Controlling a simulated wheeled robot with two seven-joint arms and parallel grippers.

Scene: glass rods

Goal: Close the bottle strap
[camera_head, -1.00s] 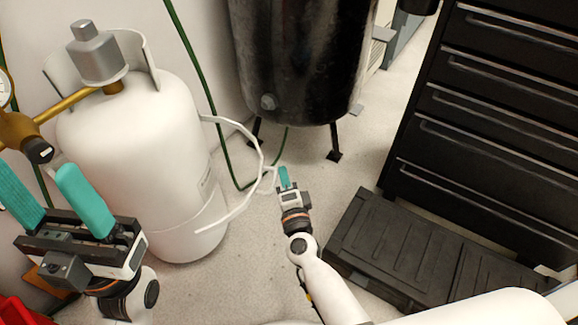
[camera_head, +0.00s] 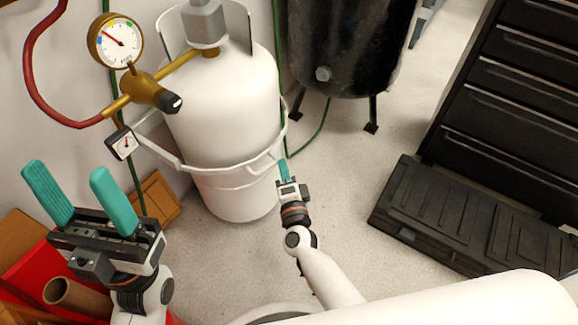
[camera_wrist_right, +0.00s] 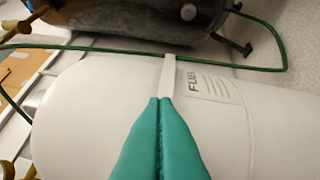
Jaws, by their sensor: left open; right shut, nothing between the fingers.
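The white gas bottle (camera_head: 225,110) stands upright against the wall in the head view. Its white strap (camera_head: 225,170) runs across the lower front of the bottle, from the wall side at left to the bottle's right side. My right gripper (camera_head: 284,170) is shut and empty beside the right end of the strap. In the right wrist view its teal fingers (camera_wrist_right: 160,100) are pressed together. A white strap piece (camera_wrist_right: 168,75) shows just beyond the fingertips, near the bottle's printed label; contact is unclear. My left gripper (camera_head: 82,195) is open and empty, left of the bottle.
A brass regulator (camera_head: 140,90) with gauges and a red hose sticks out left of the bottle. A black tank (camera_head: 340,45) on legs stands behind right. A black case (camera_head: 460,220) lies by the drawer cabinet (camera_head: 510,110). The floor between is clear.

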